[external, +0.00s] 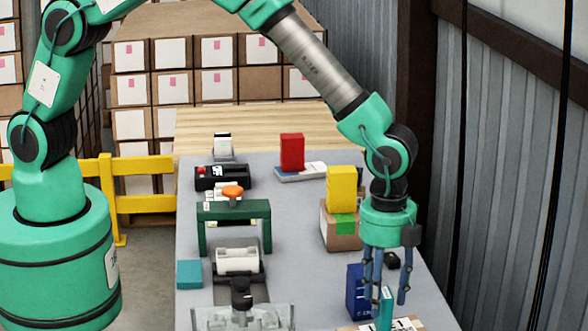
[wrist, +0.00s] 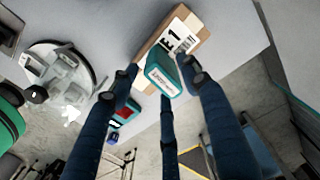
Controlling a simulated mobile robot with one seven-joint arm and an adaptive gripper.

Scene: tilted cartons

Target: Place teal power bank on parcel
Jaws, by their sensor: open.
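The teal power bank (external: 386,309) stands upright at the parcel (external: 410,325) by the front edge of the table in the external view. In the wrist view the power bank (wrist: 166,74), with a white label on its top, overlaps the near edge of the parcel (wrist: 187,33), which has a large printed label. My gripper (external: 386,291) is open around and above the power bank. Its blue fingers (wrist: 163,84) spread on several sides of it, with gaps visible at the left and right. The power bank's underside is hidden, so contact with the parcel cannot be confirmed.
A dark blue box (external: 358,291) stands just left of my fingers. A yellow box (external: 341,189) on a brown carton (external: 338,226) stands behind. A teal block (external: 189,273) lies at the left table edge. The grey table (external: 305,290) is clear in the middle.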

